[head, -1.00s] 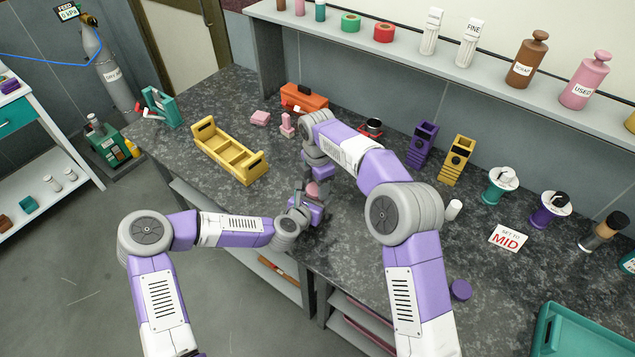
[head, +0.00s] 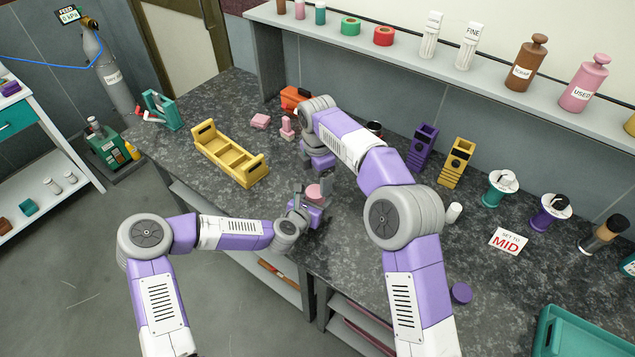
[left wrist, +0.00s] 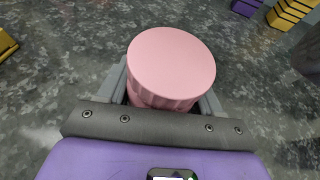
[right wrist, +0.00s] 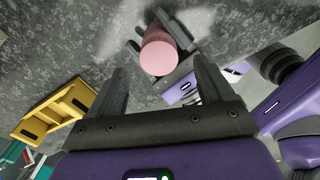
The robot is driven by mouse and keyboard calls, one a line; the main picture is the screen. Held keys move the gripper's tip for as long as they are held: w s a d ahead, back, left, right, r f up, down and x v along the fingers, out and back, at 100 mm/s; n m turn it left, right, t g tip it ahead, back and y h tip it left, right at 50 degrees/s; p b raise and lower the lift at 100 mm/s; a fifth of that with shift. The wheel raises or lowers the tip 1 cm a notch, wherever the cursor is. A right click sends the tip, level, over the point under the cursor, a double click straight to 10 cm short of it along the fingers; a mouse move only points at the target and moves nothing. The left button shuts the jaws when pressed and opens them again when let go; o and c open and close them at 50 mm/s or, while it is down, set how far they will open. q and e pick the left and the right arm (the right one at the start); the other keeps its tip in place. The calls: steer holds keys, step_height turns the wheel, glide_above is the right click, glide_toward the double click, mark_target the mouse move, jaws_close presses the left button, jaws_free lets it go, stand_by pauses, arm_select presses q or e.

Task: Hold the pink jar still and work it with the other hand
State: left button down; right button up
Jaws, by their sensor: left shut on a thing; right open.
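The pink jar (head: 313,191) stands just above or on the dark bench in front of the yellow tray. Its round flat top and ribbed side show in the left wrist view (left wrist: 171,62). My left gripper (left wrist: 165,92) is shut on the jar, one finger on each side. My right gripper (right wrist: 162,70) is open and empty. It points towards the jar (right wrist: 159,54), which shows beyond its fingertips, apart from them. In the head view the right arm partly hides the right gripper's fingers.
A yellow tray (head: 222,160) lies left of the grippers. Small pink pieces (head: 261,121) and an orange toolbox (head: 291,97) are behind. Purple (head: 422,146) and yellow (head: 456,162) holders stand to the right, with a white cylinder (head: 453,213) nearer. Bench between is clear.

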mark_target(316, 191)
arm_select(q)
steer(key=shift+d, duration=0.1)
arm_select(e)
steer(key=shift+c, duration=0.4)
steer(key=n, duration=0.3)
steer(key=shift+s+a+r, duration=0.15)
steer(key=shift+a, duration=0.2)
steer(key=n, duration=0.1)
steer(key=r+n, duration=0.1)
steer(key=shift+a+n, duration=0.15)
steer(key=shift+n, duration=0.25)
steer(key=shift+r+n, duration=0.5)
steer(key=shift+n, duration=0.6)
steer(key=shift+d+r+n, duration=0.35)
steer(key=shift+r+n, duration=0.15)
steer(key=shift+n, duration=0.3)
steer(key=shift+f, duration=4.05)
